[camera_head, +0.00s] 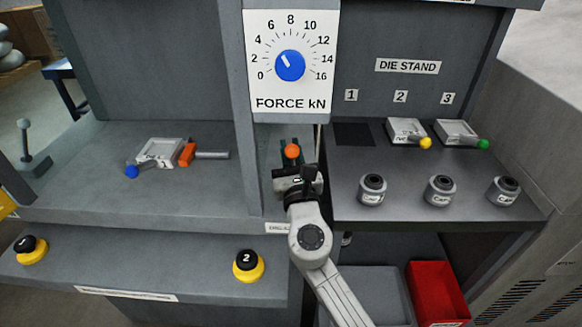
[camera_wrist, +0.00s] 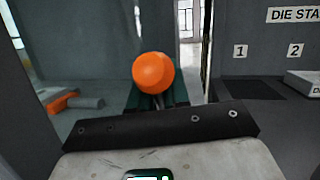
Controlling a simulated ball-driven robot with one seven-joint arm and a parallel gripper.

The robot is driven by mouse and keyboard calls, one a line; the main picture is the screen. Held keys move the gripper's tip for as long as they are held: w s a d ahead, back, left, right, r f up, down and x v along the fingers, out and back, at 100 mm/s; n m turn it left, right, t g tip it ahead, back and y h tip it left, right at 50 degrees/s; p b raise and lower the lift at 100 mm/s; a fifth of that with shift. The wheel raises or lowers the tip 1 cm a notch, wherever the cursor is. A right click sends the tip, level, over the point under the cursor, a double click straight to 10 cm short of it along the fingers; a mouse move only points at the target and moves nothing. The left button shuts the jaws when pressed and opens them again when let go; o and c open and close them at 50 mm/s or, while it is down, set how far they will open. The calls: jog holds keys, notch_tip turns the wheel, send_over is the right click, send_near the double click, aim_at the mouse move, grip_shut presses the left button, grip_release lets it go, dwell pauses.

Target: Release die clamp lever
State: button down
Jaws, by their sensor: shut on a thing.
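A lever with an orange ball knob (camera_head: 291,151) stands in the narrow bay below the force dial. In the wrist view the orange ball (camera_wrist: 153,72) is straight ahead, with a short grey stem below it. My gripper (camera_head: 293,162) is at this lever, with its dark green fingers (camera_wrist: 157,98) on either side of the stem, shut on it just below the ball. The lever's lower part and pivot are hidden behind my gripper. A white die (camera_head: 160,151) with a blue knob lies in the left bay beside an orange block (camera_head: 187,154) and a grey rod.
A grey upright wall (camera_head: 238,120) is close on the left of my gripper. On the right, the die stand (camera_head: 350,185) holds two white dies, with slot 1 empty, and several grey cylinders in front. Yellow-based black buttons (camera_head: 249,265) and a red bin (camera_head: 437,290) are lower down.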

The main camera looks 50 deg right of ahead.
jog(key=shift+s+a+f+n+t+h+b, duration=0.1)
jog(key=shift+s+a+n+t+h+b, duration=0.3)
jog(key=shift+b, duration=1.65)
jog(key=shift+a+f+m+t+h+b, duration=0.15)
jog(key=shift+t+b, duration=0.45)
jog(key=shift+b, duration=1.4)
jog(key=shift+r+b, duration=0.1)
jog(key=shift+b, duration=0.25)
jog(key=shift+s+a+r+n+t+b, duration=0.1)
jog(key=shift+a+r+n+t+b, duration=0.15)
jog(key=shift+b, duration=0.45)
jog(key=shift+d, duration=0.1)
jog(key=c, duration=1.2)
grip_release()
jog(key=shift+f, duration=0.2)
